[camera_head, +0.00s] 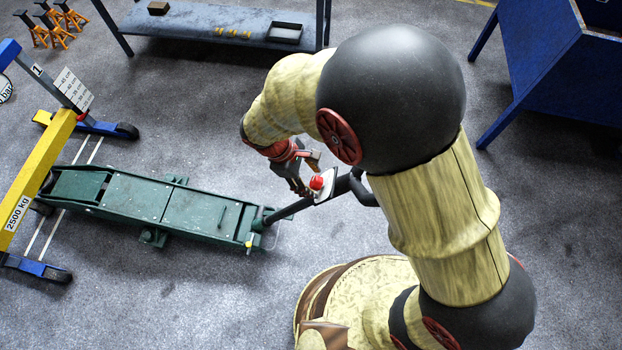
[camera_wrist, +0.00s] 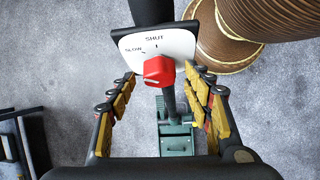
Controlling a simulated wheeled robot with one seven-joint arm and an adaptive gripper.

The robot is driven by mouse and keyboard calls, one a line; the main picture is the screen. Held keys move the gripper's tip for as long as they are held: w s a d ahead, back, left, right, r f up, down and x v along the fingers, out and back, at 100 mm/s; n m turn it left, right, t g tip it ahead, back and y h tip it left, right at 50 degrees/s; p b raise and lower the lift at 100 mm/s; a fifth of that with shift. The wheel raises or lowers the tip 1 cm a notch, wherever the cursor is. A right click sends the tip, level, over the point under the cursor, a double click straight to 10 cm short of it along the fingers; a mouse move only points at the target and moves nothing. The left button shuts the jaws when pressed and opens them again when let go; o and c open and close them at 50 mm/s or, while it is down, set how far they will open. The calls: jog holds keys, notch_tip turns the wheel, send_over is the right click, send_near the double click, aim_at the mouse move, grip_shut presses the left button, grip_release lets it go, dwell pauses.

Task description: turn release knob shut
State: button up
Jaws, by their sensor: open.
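The red release knob (camera_head: 317,183) sits on a white plate at the top of the green trolley jack's (camera_head: 190,212) black handle (camera_head: 292,209). In the wrist view the knob (camera_wrist: 160,71) is in the middle, and its white plate (camera_wrist: 178,43) reads SHUT at the top and SLOW to the left, with tick marks. A pale line shows on the knob's lower left face; which mark it points to I cannot tell. My gripper (camera_wrist: 160,76) is open, one finger on each side of the knob, with gaps visible. In the head view my gripper (camera_head: 306,172) is beside the knob.
A yellow and blue crane (camera_head: 40,180) marked 2500 kg stands at the left. A grey-blue bench (camera_head: 225,25) is at the back, orange jack stands (camera_head: 53,25) at the back left, and a blue table (camera_head: 545,60) at the right. Grey floor is clear around the jack handle.

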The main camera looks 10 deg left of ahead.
jog(key=shift+c, duration=1.3)
jog(key=c, duration=0.8)
jog(key=shift+c, duration=0.4)
